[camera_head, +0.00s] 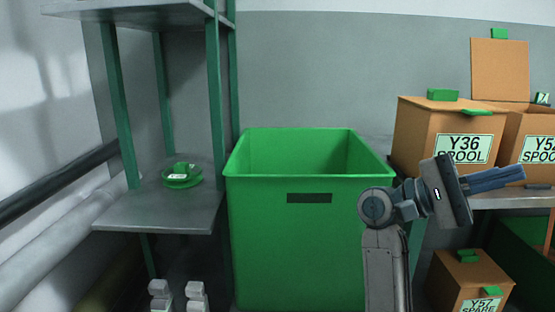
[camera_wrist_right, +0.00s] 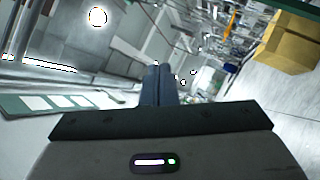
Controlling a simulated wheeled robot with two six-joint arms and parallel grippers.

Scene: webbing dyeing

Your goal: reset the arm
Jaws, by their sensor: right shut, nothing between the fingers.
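My right gripper (camera_head: 497,179) is at the right of the head view, in front of the boxes on the right shelf. Its fingers point right and are closed together with nothing between them. In the right wrist view the two fingers (camera_wrist_right: 158,84) lie side by side, shut and empty. My left gripper is in neither view.
A green bin (camera_head: 290,240) stands in the middle. A grey shelf (camera_head: 160,215) with green posts holds a green spool (camera_head: 182,176) at left. A Y36 box (camera_head: 415,140) sits on the right shelf; a Y57 box (camera_head: 450,290) is below. A yellow box (camera_wrist_right: 288,45) shows in the wrist view.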

